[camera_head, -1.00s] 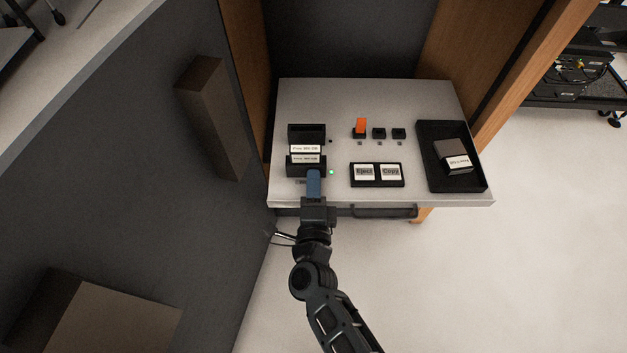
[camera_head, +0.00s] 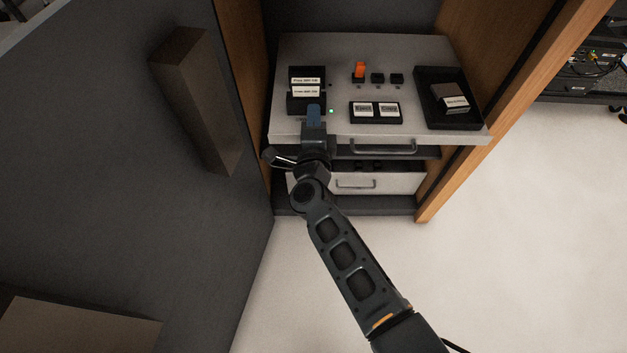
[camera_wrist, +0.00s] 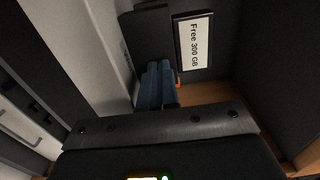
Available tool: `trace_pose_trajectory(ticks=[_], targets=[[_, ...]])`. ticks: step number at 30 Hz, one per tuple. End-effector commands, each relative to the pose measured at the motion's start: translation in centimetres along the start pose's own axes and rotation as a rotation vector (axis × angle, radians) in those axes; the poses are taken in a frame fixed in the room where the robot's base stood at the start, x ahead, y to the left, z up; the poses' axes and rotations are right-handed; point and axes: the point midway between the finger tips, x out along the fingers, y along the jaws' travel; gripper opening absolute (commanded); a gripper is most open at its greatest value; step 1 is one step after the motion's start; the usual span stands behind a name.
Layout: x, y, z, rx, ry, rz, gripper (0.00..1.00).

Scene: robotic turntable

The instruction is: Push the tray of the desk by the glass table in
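The grey pull-out tray (camera_head: 300,55) of the wooden desk extends forward from between the side panels, with a dark handle (camera_head: 383,146) on its front. My gripper (camera_head: 314,110) is over the tray's front left part, just in front of the black drive holder (camera_head: 307,107). In the wrist view its blue fingers (camera_wrist: 158,84) lie side by side, shut, with nothing seen between them. The holder's "Free 300 GB" label (camera_wrist: 193,43) is close beyond them. I cannot tell whether the fingertips touch the holder.
A lower drawer (camera_head: 390,184) sits below. A dark panel (camera_head: 130,120) stands left.

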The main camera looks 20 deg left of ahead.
Motion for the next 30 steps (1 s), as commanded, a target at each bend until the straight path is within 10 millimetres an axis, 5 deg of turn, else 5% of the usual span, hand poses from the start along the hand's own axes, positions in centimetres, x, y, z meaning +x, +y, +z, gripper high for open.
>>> trace_pose_trajectory(ticks=[15,30], targets=[[9.6,0.6,0.1,0.002,-0.001,-0.002,0.0],[14.1,0.2,0.0,0.001,-0.001,0.001,0.0]])
